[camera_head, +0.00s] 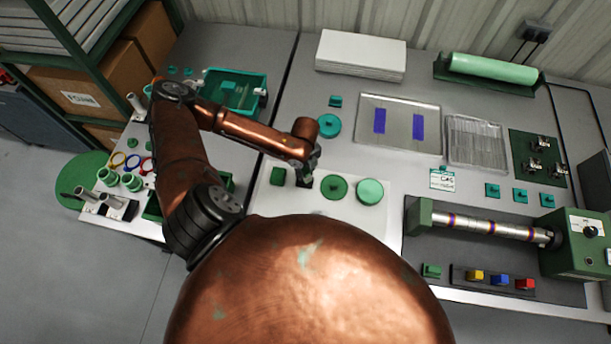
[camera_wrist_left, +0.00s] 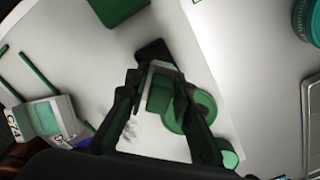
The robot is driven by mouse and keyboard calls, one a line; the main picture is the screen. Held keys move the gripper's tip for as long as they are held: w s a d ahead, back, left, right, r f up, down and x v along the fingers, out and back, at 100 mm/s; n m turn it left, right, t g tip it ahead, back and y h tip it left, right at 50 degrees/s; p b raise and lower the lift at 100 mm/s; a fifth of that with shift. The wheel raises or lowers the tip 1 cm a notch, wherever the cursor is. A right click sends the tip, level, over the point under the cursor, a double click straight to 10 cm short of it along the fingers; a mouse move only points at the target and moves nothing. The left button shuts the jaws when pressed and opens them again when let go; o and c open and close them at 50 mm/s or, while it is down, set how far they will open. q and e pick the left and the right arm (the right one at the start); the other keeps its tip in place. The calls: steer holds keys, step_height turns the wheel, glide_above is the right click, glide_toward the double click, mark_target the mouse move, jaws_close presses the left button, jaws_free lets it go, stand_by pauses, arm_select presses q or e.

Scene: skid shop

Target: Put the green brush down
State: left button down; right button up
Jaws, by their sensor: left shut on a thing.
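In the left wrist view my left gripper (camera_wrist_left: 160,85) is shut on a green piece (camera_wrist_left: 159,96), which I take to be the green brush. It is partly hidden by the dark fingers, and its bristles cannot be made out. A dark square pad shows just beyond the fingertips in that view. I cannot tell whether the brush touches the mat. My right gripper is not in view.
A lighter green disc (camera_head: 370,191) lies on the mat's right side. A teal tape roll (camera_head: 329,126) is behind it. A teal bin (camera_head: 231,92) stands at back left. A roller machine (camera_head: 490,226) is at right. The mat's front is hidden by my own body.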

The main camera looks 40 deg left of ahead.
arm_select(q)
step_height(320, 180, down, 2)
steer(key=shift+f+p, duration=0.1)
steer(key=shift+p, duration=0.4)
steer(key=shift+f, duration=0.2)
steer(key=shift+f, duration=0.15)
steer(key=c, duration=1.7)
jaws_free()
